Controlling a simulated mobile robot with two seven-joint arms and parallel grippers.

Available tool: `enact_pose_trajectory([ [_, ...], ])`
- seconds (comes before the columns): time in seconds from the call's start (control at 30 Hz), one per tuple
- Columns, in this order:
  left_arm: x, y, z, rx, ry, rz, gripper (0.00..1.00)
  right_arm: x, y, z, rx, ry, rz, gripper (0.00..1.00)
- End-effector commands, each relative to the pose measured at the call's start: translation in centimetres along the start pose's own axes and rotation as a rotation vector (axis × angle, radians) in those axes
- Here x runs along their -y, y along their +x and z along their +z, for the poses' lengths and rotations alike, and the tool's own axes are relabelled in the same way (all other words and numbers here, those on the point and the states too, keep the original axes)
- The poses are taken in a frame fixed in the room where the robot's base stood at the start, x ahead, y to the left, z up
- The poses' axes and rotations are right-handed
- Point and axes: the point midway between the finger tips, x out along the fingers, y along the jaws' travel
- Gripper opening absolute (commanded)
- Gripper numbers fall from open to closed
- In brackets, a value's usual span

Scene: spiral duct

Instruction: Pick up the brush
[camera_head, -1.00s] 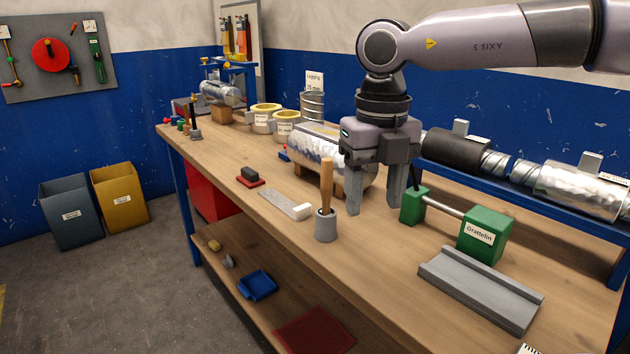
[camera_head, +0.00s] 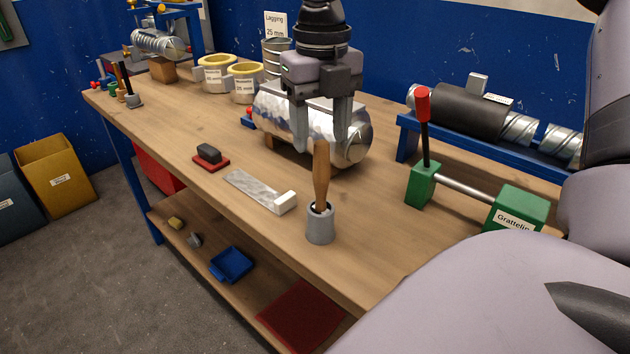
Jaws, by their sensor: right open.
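The brush (camera_head: 321,178) stands upright, its wooden handle up and its lower end hidden in a grey cup (camera_head: 320,226) near the front edge of the workbench. My right gripper (camera_head: 321,147) points straight down, open, with nothing held. Its two fingertips show on either side of the top of the handle in the picture; I cannot tell whether they are around it or behind it. My left gripper is not in view.
A silver duct (camera_head: 278,110) lies behind my gripper. A flat scraper-like strip with a white end (camera_head: 285,202) lies left of the cup. A green fixture with a red-knobbed lever (camera_head: 423,184) stands to the right. My arm covers the lower right.

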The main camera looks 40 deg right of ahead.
Motion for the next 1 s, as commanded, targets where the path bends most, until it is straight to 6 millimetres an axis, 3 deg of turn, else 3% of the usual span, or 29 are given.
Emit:
enact_pose_trajectory([
  [0.4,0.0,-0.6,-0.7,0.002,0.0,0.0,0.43,0.0,5.5,-0.2,-0.004,0.001,-0.001,0.56],
  [0.73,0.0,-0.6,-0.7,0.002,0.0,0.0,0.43,0.0,6.3,-0.2,0.001,0.002,0.0,0.56],
  [0.77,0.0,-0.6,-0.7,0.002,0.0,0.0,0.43,0.0,6.3,-0.2,0.001,0.002,0.0,0.5],
  [0.9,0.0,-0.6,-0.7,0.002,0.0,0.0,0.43,0.0,6.2,-0.2,0.001,0.002,0.0,0.04],
  [1.0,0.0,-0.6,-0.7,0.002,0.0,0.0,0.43,0.0,6.2,-0.2,0.001,0.002,0.0,0.0],
])
